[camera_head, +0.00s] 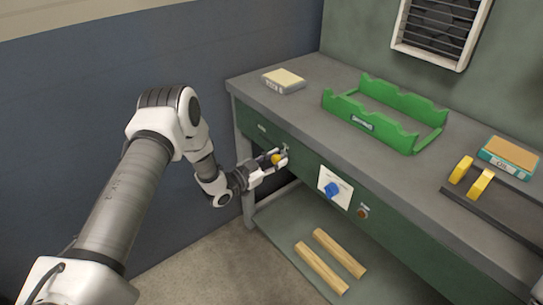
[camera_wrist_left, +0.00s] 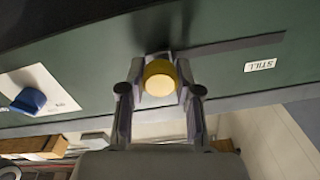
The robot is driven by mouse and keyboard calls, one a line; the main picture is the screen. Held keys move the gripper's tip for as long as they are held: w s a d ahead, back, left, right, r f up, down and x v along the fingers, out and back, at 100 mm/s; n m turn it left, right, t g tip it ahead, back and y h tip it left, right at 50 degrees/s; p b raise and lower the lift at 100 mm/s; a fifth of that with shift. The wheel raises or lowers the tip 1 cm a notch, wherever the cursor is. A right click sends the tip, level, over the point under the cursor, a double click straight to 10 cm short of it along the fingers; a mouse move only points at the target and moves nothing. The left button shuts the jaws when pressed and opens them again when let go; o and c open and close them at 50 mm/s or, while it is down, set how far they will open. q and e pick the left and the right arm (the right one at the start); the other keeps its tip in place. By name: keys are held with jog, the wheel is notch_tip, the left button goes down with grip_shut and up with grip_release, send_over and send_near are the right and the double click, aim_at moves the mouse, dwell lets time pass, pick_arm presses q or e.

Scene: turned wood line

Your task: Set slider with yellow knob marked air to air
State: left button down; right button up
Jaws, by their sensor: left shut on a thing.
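The yellow knob (camera_wrist_left: 160,80) of the slider sits between the fingers of my left gripper (camera_wrist_left: 160,100) in the left wrist view. It also shows in the head view (camera_head: 277,159), at the front panel of the workbench. My left gripper (camera_head: 274,160) is shut on the knob. The dark slot (camera_wrist_left: 235,44) runs from the knob to the right in the wrist view, towards a white label reading "STILL" (camera_wrist_left: 260,65). The "air" marking is not readable in either view. My right gripper is not in view.
A blue knob (camera_head: 332,189) on a white plate and a small round button (camera_head: 362,211) are on the same panel, right of my gripper. A green rack (camera_head: 414,140) stands on the bench top. Wooden bars (camera_head: 321,267) lie on the shelf below.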

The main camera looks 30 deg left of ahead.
pick_arm(q)
jog(key=shift+d, duration=0.2)
jog(key=c, duration=0.8)
grip_release()
jog(key=shift+d, duration=0.15)
jog(key=shift+s+a, duration=0.35)
jog(key=shift+s, duration=0.1)
jog(key=v, duration=1.1)
jog(key=shift+d, duration=0.15)
